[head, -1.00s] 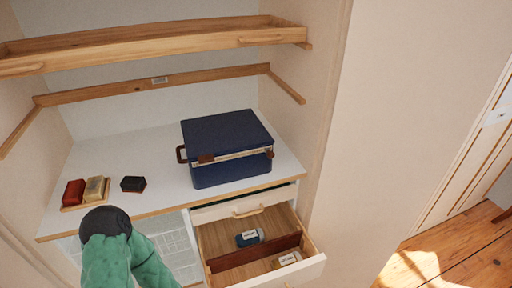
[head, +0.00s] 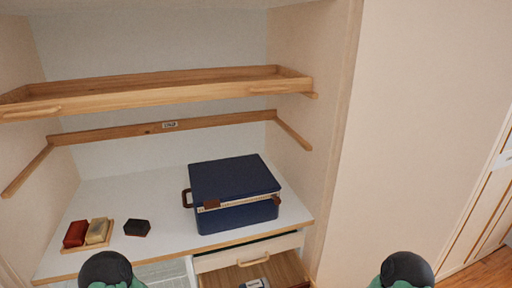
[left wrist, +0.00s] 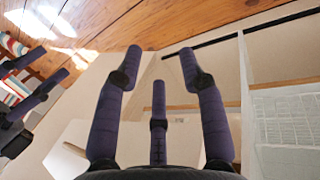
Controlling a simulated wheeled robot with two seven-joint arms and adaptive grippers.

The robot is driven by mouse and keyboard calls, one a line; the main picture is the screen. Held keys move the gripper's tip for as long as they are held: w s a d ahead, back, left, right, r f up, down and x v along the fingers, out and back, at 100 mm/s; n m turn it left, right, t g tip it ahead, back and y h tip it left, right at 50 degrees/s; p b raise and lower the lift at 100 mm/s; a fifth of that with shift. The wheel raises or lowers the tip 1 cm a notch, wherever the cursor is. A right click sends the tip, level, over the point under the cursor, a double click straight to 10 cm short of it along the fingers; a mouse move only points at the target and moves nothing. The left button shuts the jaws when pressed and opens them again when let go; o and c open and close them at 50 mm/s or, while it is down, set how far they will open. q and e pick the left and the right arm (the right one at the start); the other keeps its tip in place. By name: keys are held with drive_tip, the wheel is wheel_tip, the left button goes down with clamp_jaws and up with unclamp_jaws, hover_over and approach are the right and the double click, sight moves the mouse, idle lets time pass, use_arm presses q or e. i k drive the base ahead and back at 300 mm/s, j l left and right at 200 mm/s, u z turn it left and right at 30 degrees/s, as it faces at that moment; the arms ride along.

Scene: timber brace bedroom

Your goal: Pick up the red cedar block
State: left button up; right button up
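The red cedar block (head: 75,234) lies at the left end of the white shelf top, on a small wooden tray (head: 98,244) beside a tan block (head: 97,231). My left gripper (left wrist: 160,60) is open and empty in the left wrist view, its fingers spread apart. My right gripper (left wrist: 38,92) shows partly at the left edge of that view, with its fingers apart and nothing seen between them. In the head view only parts of my arms show at the bottom edge; both grippers are out of that picture, away from the block.
A dark hexagonal piece (head: 137,228) lies right of the tray. A navy case (head: 236,196) stands farther right on the white top (head: 170,203). A wooden shelf (head: 160,92) hangs above. An open drawer (head: 285,268) sticks out below the case.

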sight(73, 238)
drive_tip(key=u, duration=1.5)
drive_tip(key=k+z, duration=0.3)
drive_tip(key=i+l, duration=0.05)
drive_tip(key=i, duration=0.05)
